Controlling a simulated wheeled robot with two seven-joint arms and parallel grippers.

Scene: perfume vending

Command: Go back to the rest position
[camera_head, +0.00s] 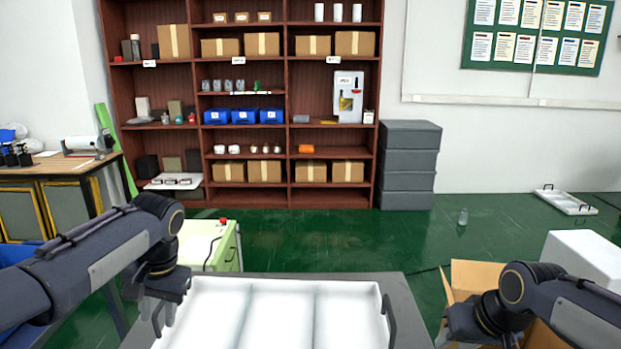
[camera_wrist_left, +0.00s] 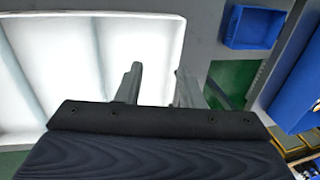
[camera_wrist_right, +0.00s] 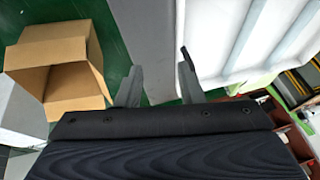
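My left gripper (camera_head: 168,312) hangs at the left edge of a white tray (camera_head: 282,284) with three long compartments. Its two fingers are apart with nothing between them, as the left wrist view (camera_wrist_left: 158,80) shows. My right gripper (camera_head: 470,337) is right of the tray, near an open cardboard box (camera_head: 483,272). Its fingertips are partly cut off in the head view. The right wrist view (camera_wrist_right: 160,72) shows its fingers apart and empty. The visible compartments of the tray are empty.
The tray lies on a grey table (camera_head: 400,290), with a dark handle (camera_head: 388,318) at its right. A green-white cabinet (camera_head: 222,245) stands behind. A brown shelf (camera_head: 283,140) and stacked grey boxes (camera_head: 408,165) line the wall.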

